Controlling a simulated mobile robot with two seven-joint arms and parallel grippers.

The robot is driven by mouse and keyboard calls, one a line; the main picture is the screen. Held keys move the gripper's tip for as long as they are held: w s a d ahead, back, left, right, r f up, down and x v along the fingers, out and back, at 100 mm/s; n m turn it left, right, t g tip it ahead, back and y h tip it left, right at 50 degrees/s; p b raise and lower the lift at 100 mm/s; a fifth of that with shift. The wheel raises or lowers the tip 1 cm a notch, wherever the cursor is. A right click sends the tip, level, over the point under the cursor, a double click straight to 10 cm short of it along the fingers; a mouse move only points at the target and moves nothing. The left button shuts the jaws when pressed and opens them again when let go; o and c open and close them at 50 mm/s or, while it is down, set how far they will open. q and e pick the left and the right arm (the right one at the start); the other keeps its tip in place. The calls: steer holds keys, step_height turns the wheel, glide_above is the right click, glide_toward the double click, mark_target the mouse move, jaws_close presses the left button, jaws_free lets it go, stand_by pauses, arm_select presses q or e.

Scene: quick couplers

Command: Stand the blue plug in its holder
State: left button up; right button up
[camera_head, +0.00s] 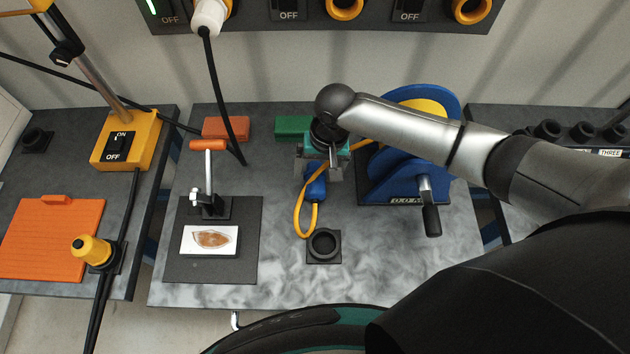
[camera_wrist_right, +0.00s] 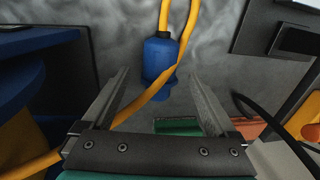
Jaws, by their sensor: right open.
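The blue plug (camera_head: 316,190) lies on the grey marbled table, with a yellow cable looping from it. My right gripper (camera_head: 320,176) is above and just behind it, pointing down, open and empty. In the right wrist view the blue plug (camera_wrist_right: 160,56) is ahead of the open fingers (camera_wrist_right: 160,97), apart from them, and the yellow cable crosses the gap between them. A black round holder (camera_head: 323,246) on a square base, empty, stands in front of the plug; I take it as the plug's holder. My left gripper is not in view.
A blue cable reel (camera_head: 390,185) with a crank stands right of the plug. A toggle clamp (camera_head: 208,200) on a dark plate is at left. A green block (camera_head: 292,126) and a red block (camera_head: 226,128) lie behind. The table around the holder is clear.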

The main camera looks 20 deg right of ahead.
mark_target(317, 178)
steer(key=f, duration=0.3)
steer(key=shift+w+a+f+b, duration=0.1)
steer(key=shift+a+f+b, duration=0.1)
steer(key=shift+f+b, duration=0.2)
steer(key=shift+r, duration=0.1)
jaws_close()
stand_by(0.3)
